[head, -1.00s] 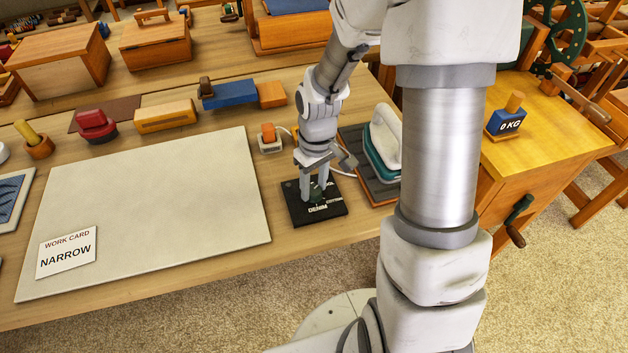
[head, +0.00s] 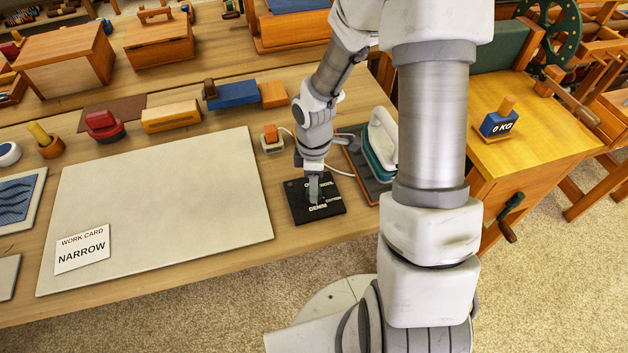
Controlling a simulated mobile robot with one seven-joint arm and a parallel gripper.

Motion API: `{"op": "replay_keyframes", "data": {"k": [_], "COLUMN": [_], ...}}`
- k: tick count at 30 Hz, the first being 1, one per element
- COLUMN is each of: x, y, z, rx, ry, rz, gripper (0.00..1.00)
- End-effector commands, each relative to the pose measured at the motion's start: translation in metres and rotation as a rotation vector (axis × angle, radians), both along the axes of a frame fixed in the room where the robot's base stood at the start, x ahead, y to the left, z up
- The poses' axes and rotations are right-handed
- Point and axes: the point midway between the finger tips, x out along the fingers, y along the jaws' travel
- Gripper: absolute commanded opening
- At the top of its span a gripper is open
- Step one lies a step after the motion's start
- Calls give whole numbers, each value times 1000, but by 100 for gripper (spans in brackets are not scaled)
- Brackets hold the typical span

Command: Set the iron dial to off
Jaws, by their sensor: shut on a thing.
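The iron dial's black base plate (head: 298,212) lies on the table, with white lettering that includes "DENIM"; other words are partly hidden. My gripper (head: 314,197) points down over the middle of the plate and is shut on the dial knob, which its fingers almost fully cover. I cannot read which setting the dial points at. The iron (head: 382,142), white and teal, rests on a dark pad (head: 362,182) just right of the plate, partly behind my arm.
A small block with an orange switch (head: 271,138) and a white cord sits behind the plate. A large pale board (head: 170,210) with a "NARROW" work card (head: 82,250) lies to the left. A blue "0 KG" weight (head: 499,122) stands on the right bench.

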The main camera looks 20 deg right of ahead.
Motion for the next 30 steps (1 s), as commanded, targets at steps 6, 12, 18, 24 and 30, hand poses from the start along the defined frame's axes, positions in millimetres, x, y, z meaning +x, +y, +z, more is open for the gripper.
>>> {"op": "replay_keyframes", "data": {"k": [6,12,18,24,30], "x": [0,0,0,0,0], "y": [0,0,0,0,0], "z": [1,0,0,0,0], "rx": [1,0,0,0,-1], "ry": [-1,-1,-1,-1,-1], "rz": [86,121,127,126,125], "gripper": [0,0,0,0,76]}}
